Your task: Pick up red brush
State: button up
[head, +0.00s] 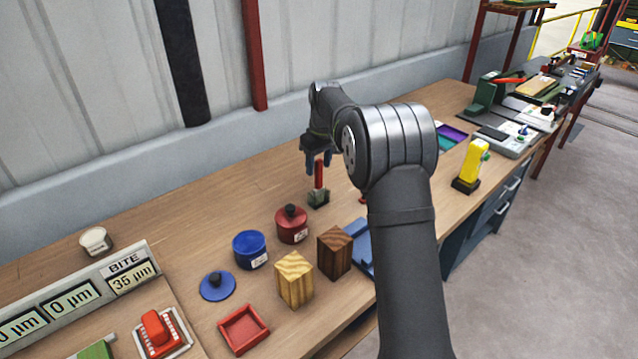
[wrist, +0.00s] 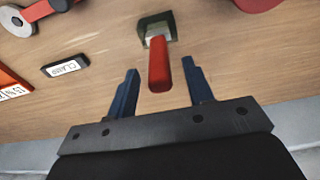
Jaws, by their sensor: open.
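The red brush (head: 319,174) stands upright with its red handle up, in a small dark green holder (head: 318,199) on the wooden bench. In the wrist view the red handle (wrist: 159,66) points toward the camera, and the holder (wrist: 157,27) is at its far end. My gripper (head: 318,160) is above the brush, with its blue fingers pointing down. In the wrist view my gripper (wrist: 160,82) is open, with one finger on each side of the handle's top and a visible gap on both sides. Nothing is held.
A red pot (head: 292,226), a blue pot (head: 249,250), a light wooden block (head: 294,280) and a dark wooden block (head: 334,253) stand nearby. A yellow item (head: 471,162) stands right of my arm. The bench behind the brush, toward the wall, is clear.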

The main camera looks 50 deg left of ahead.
aim_at(319, 182)
jog(key=shift+f, duration=1.35)
grip_shut()
